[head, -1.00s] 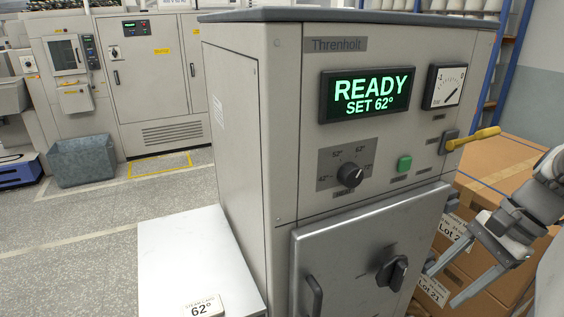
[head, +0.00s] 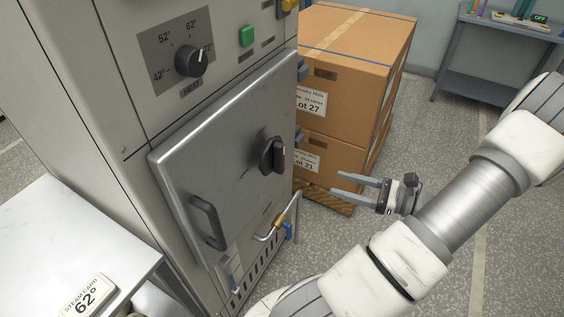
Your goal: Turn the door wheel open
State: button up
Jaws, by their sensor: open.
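The door wheel (head: 272,156) is a black knob on the silver steamer door (head: 226,140), right of the door's middle. Its grip bar stands about upright. The door looks shut, with a bar handle (head: 208,222) at its left side. My gripper (head: 350,187) is to the right of the door and lower than the wheel in the picture. Its two fingers are apart, point left toward the cabinet, and hold nothing. They touch neither the wheel nor the door.
Cardboard boxes (head: 353,60) stand on a pallet behind my gripper. A bent pipe with a brass fitting (head: 279,221) sticks out below the door. A white side table (head: 70,235) with a steam card (head: 88,296) is at left.

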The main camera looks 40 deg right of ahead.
jog(key=m+t+h, duration=0.1)
jog(key=b, duration=0.2)
send_near(284, 161)
jog(key=x, duration=0.9)
jog(key=shift+w+a+r, duration=0.1)
jog(key=shift+w+a, duration=0.05)
jog(key=shift+a, duration=0.05)
grip_shut()
